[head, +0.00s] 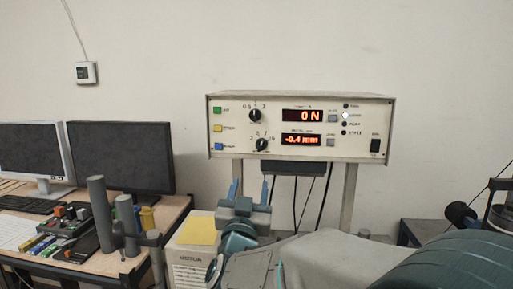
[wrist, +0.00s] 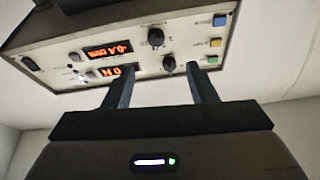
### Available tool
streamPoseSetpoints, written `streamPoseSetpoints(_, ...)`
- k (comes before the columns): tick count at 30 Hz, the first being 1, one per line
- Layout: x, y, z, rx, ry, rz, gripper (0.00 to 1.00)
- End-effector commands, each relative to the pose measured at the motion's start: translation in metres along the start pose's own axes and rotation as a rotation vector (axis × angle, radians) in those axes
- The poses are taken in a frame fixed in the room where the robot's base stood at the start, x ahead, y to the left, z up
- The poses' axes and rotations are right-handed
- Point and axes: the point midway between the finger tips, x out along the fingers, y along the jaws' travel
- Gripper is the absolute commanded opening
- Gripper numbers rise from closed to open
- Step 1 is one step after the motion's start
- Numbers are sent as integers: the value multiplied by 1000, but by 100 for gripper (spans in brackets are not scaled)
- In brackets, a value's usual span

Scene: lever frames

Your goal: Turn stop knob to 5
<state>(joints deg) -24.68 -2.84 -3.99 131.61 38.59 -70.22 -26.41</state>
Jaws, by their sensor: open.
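A cream control box (head: 375,108) carries two black knobs, one above the other. The lower knob (head: 261,144) is beside the red "-0.4" mm display and has numbers around it, too small to read surely; the upper knob (head: 254,115) is beside the "0 N" display. I cannot read which is labelled stop. The wrist view shows the panel inverted, with the lower knob (wrist: 156,38) above the upper knob (wrist: 169,62). My gripper (head: 249,188) is open and empty, below the box in the head view, its blue fingers apart and touching no knob.
Green, yellow and blue buttons (head: 218,128) line the panel's left side. A black rocker switch (head: 375,146) is at its right. Posts (head: 348,195) and hanging cables stand below the box. A desk with monitors (head: 122,157) is at left.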

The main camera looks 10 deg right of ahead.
Motion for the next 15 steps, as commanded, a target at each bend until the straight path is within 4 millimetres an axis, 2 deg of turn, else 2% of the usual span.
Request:
streamPoseSetpoints(5, 10, 5, -5, -9, 27, 30, 52)
streamPoseSetpoints(8, 25, 6, -7, -11, 28, 31, 52)
streamPoseSetpoints(15, 77, 8, -9, -11, 27, 30, 52)
